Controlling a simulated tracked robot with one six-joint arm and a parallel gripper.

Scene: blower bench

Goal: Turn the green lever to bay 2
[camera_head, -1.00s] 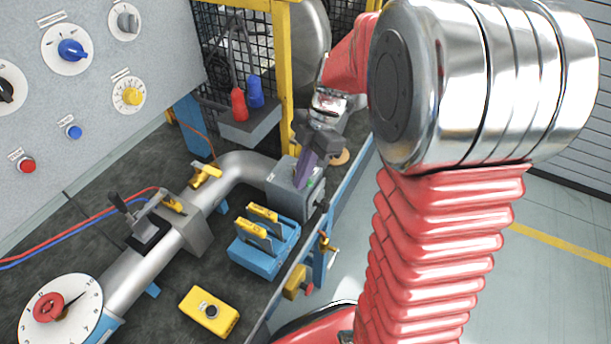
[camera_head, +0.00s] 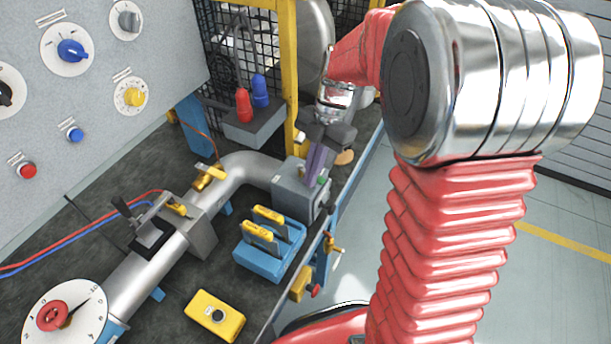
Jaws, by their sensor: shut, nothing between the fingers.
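A small green spot (camera_head: 322,180) shows on the right side of a grey box (camera_head: 290,188) at the end of the silver pipe. It is too small to tell whether it is the green lever. A purple upright piece (camera_head: 318,160) stands at the top of this box. My gripper (camera_head: 326,136) is dark grey and seen from behind, just above and beyond the purple piece. It is shut and empty. Whether it touches anything cannot be told. I cannot make out a bay 2 marking.
A blue block with yellow-topped handles (camera_head: 272,245) and a yellow button box (camera_head: 214,315) stand in front on the bench. A grey box with red and blue plugs (camera_head: 254,128) and a yellow post (camera_head: 289,75) stand close to my gripper. Brass valve handles (camera_head: 207,178) sit along the pipe.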

